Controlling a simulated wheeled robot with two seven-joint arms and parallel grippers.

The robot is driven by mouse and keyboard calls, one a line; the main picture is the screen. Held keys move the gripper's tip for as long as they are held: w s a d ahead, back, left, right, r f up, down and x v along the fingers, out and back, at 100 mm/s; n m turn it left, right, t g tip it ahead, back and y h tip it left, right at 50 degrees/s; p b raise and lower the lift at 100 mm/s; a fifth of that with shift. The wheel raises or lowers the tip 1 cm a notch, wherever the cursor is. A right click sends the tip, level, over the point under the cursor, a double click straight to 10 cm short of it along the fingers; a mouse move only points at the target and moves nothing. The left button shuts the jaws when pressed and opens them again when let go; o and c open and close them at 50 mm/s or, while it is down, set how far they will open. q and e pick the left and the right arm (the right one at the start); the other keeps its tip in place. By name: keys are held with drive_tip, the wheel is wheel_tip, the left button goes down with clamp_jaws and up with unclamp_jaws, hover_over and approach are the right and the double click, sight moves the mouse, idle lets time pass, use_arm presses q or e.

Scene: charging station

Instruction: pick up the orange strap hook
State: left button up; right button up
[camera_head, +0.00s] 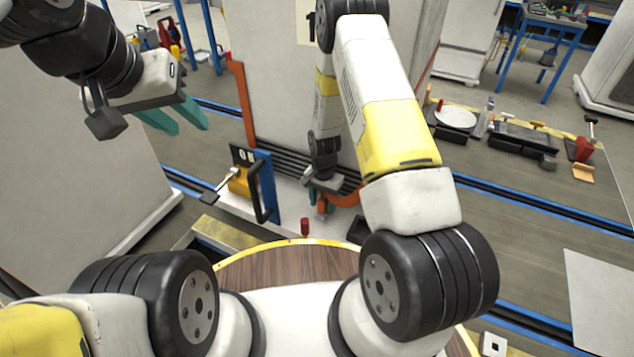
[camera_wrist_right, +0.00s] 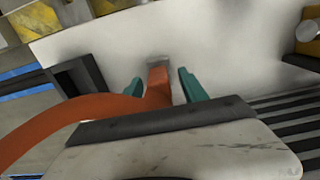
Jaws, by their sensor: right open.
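The orange strap hook (camera_wrist_right: 158,88) shows in the right wrist view as an orange band curving in from the left, with a grey end between my fingers. My right gripper (camera_wrist_right: 161,80) is open, with one teal finger on each side of the hook's end and gaps between. In the head view, my right gripper (camera_head: 318,200) is low by the white cabinet's base, and part of the orange hook (camera_head: 323,206) shows beside it. Most of the hook there is hidden by my arm. My left gripper (camera_head: 180,116) is raised at upper left, fingers apart and empty.
A blue panel with a black handle (camera_head: 265,190) and a yellow block (camera_head: 239,183) stand left of my right gripper. A small red object (camera_head: 305,227) stands in front. A dark open box (camera_wrist_right: 78,85) is close left of the fingers in the wrist view.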

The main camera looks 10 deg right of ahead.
drive_tip(key=shift+f, duration=0.1)
drive_tip(key=shift+c, duration=0.4)
clamp_jaws()
